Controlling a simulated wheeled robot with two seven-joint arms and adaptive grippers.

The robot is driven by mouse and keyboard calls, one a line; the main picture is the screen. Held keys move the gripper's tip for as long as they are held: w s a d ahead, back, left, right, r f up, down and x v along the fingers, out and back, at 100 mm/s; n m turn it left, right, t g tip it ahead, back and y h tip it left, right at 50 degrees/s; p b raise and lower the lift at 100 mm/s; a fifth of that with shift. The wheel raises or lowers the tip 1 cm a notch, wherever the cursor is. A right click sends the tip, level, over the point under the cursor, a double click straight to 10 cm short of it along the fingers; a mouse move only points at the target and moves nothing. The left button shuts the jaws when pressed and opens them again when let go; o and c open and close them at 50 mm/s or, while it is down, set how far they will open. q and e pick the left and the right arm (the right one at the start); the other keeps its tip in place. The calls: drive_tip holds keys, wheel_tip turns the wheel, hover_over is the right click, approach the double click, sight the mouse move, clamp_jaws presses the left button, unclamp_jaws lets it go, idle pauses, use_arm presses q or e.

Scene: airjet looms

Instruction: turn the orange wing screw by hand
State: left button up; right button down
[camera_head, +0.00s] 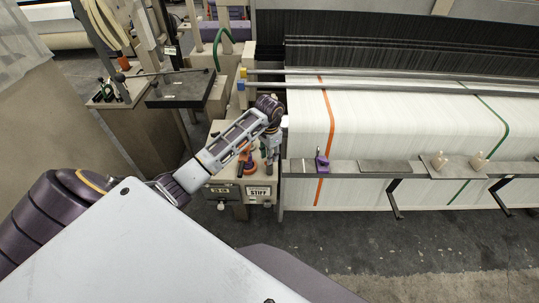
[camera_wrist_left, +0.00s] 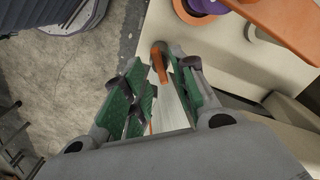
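The orange wing screw (camera_wrist_left: 158,62) shows in the left wrist view as a small upright orange piece near the fingertips of my left gripper (camera_wrist_left: 165,68). The green-padded fingers stand apart, one on each side of it, and a gap shows between them. I cannot tell whether either finger touches it. In the head view my left gripper (camera_head: 269,150) points down over the loom's left end, and I cannot make out the wing screw there. My right gripper is not in view.
The white cloth (camera_head: 400,130) fills the loom to the right. A metal rail (camera_head: 385,167) with a purple clamp (camera_head: 321,163) runs in front. The grey floor (camera_head: 350,240) is clear.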

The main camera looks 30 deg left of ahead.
use_arm(q)
drive_tip(key=shift+f, duration=0.15)
drive_tip(key=shift+f+b, duration=0.4)
drive_tip(key=shift+f, duration=0.45)
drive_tip(key=shift+c, duration=0.2)
clamp_jaws()
